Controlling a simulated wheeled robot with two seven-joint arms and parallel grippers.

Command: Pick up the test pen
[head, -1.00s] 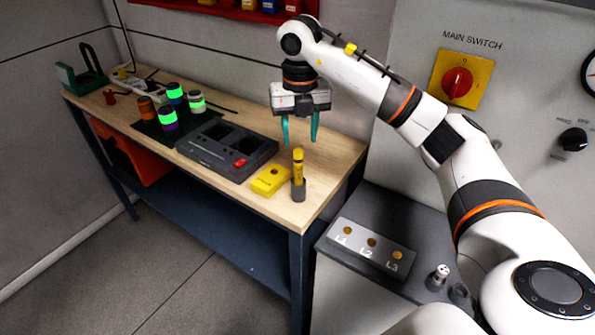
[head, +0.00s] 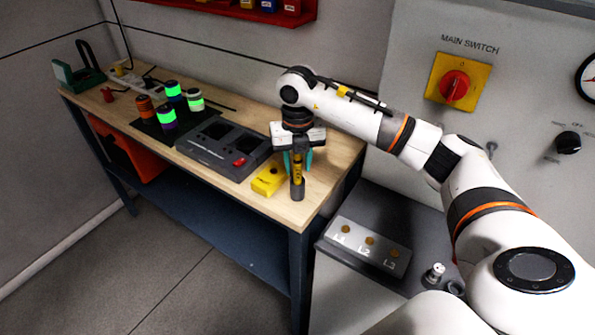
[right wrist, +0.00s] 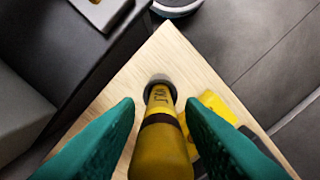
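The yellow test pen (head: 298,170) stands upright in a dark grey round holder (head: 297,190) near the front right corner of the wooden bench. In the right wrist view the pen (right wrist: 162,150) has a dark band and sits between the two teal fingers. My right gripper (head: 298,163) is lowered around the pen's upper part. In the right wrist view the fingers of the gripper (right wrist: 160,125) are spread, with a gap on each side of the pen. My left gripper is not in view.
A yellow box (head: 268,180) lies just left of the holder. A grey charger-like unit (head: 222,147) and several green-lit cylinders stand further left on the bench (head: 325,180). A grey cabinet top with a labelled L1–L3 plate (head: 368,243) is at right.

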